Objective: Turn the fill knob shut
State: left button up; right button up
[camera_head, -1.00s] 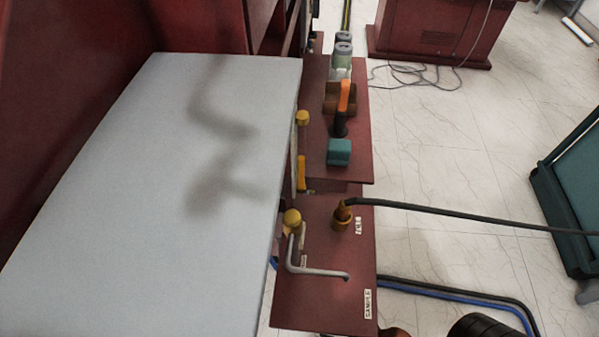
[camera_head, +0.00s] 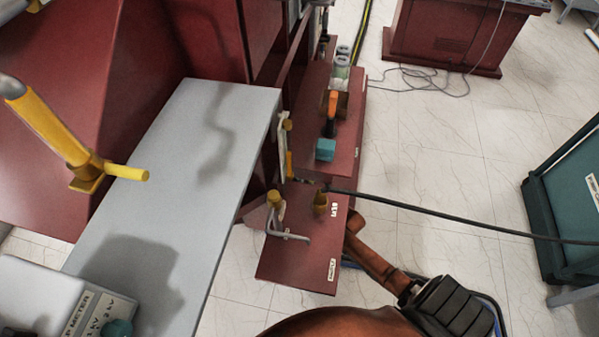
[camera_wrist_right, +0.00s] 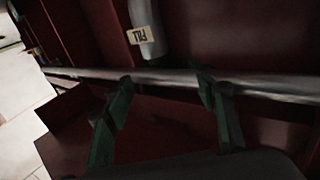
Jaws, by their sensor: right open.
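A yellow knob (camera_head: 274,198) stands by a bent grey pipe on the dark red lower shelf in the head view; I cannot tell whether it is the fill knob. A second yellow knob (camera_head: 287,124) is farther back. In the right wrist view, a FILL label (camera_wrist_right: 140,36) is on a short grey pipe end. No knob is clear there. My right gripper (camera_wrist_right: 165,80) is open and empty, its dark green fingers apart below the label, in front of a long grey pipe (camera_wrist_right: 180,78). The head view does not show its fingers. My left gripper is not in view.
A brass fitting (camera_head: 320,203) with a black hose stands on the lower shelf (camera_head: 290,265). A grey tabletop (camera_head: 185,165) lies to the left, with a yellow crank-like bar (camera_head: 55,130) above it. A teal cart (camera_head: 575,185) stands right.

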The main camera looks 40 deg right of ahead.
aim_at(301, 173)
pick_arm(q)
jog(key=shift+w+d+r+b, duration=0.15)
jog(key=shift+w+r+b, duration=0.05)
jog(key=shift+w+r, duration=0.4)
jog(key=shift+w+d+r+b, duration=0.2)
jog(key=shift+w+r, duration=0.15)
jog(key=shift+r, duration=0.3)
pick_arm(e)
jog(key=shift+w+a, duration=0.1)
jog(key=shift+w, duration=1.6)
jog(key=shift+c, duration=0.4)
jog(key=c, duration=1.1)
jog(key=shift+r+h, duration=0.15)
jog(key=shift+h, duration=0.15)
jog(key=shift+r+m+h+p, duration=0.15)
jog(key=shift+m+h+p, duration=0.65)
jog(key=shift+h+p, duration=0.25)
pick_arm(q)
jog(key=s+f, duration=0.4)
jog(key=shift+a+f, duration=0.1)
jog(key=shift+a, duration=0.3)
pick_arm(e)
jog(key=o, duration=1.2)
jog(key=shift+a+f, duration=0.1)
jog(key=shift+f, duration=0.15)
